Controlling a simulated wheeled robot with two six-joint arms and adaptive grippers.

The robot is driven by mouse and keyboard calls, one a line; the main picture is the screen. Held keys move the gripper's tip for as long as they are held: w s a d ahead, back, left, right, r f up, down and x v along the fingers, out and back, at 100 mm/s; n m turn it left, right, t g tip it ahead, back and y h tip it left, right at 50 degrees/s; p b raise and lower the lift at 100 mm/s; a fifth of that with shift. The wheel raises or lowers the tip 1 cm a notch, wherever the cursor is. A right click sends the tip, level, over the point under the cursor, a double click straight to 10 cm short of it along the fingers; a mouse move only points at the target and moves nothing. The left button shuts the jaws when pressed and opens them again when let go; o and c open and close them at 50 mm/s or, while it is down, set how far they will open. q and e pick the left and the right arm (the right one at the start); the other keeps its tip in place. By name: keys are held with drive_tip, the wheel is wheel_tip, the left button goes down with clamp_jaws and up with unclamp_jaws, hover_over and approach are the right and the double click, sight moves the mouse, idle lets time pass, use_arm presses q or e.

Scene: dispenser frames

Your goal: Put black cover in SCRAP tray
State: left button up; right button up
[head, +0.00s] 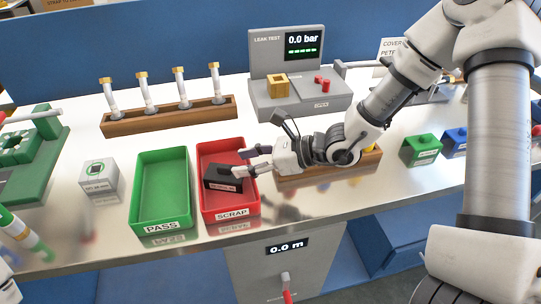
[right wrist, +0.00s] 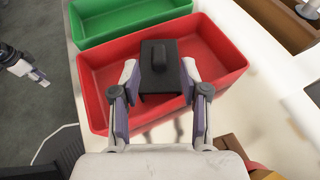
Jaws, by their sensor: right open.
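The black cover (head: 217,174) is a dark block with a raised knob and a small label on its side. It is inside the red SCRAP tray (head: 215,205); whether it rests flat on the floor is hard to tell. My right gripper (head: 243,163) is open over the tray's right side. In the right wrist view, the cover (right wrist: 159,80) lies between and just beyond the two spread fingers (right wrist: 158,92), inside the red tray (right wrist: 218,55). My left gripper (right wrist: 28,70) shows small at the left of that view; its jaw state is unclear.
The green PASS tray (head: 162,200) stands directly left of the red one. A grey-white box (head: 98,180) is farther left. Behind are a wooden rack (head: 170,117) of several gold-capped tubes and the leak tester (head: 300,95). Green (head: 421,149) and blue blocks stand at the right.

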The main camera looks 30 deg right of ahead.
drive_tip(key=p+v, duration=0.2)
drive_tip(key=v, duration=0.5)
drive_tip(key=shift+s, duration=0.25)
drive_tip(key=shift+d, duration=0.15)
drive_tip(key=shift+f, duration=0.1)
